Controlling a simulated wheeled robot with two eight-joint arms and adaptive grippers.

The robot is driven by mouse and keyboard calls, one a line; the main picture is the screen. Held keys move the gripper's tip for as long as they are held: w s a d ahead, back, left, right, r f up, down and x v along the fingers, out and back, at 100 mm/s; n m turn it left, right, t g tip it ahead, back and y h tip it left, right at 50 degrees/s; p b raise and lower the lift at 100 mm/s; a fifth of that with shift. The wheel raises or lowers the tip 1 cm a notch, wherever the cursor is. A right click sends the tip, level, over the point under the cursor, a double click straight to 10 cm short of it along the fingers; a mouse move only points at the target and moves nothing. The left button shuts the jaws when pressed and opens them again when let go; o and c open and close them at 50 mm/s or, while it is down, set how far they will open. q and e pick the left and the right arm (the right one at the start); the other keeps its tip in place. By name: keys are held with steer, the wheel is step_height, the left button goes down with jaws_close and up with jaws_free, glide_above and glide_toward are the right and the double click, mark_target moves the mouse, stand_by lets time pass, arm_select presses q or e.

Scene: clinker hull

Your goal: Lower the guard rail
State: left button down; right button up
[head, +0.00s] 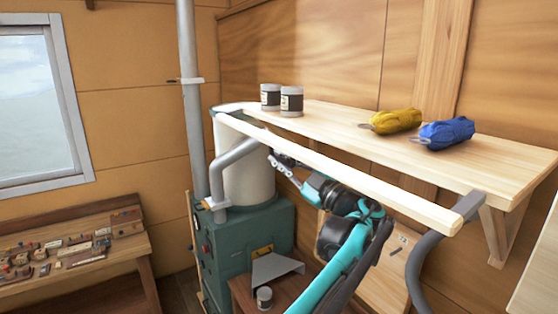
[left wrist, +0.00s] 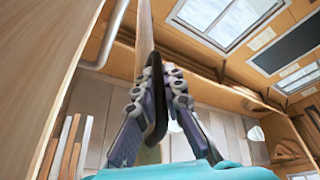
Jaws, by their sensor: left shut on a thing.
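The guard rail (head: 350,172) is a long pale wooden bar along the front of the wall shelf (head: 350,128), at about the shelf's height. The exact contact is hard to see. My right gripper is not in view.
Two dark-labelled jars (head: 291,101) stand at the shelf's far end. A yellow bundle (head: 396,121) and a blue bundle (head: 447,133) lie near its right end. A green stove (head: 265,228) with a pipe stands below left. A small jar (head: 264,298) sits low down.

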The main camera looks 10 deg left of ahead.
arm_select(q)
steer(key=shift+f, duration=0.45)
steer(key=c, duration=1.9)
jaws_free()
steer(key=shift+d, duration=0.1)
steer(key=shift+w+d, duration=0.1)
steer(key=shift+d, duration=0.1)
steer(key=shift+r, duration=0.1)
steer(key=shift+d, duration=0.1)
steer(key=v, duration=1.1)
steer(key=shift+s+d, duration=0.2)
steer(key=shift+d, duration=0.15)
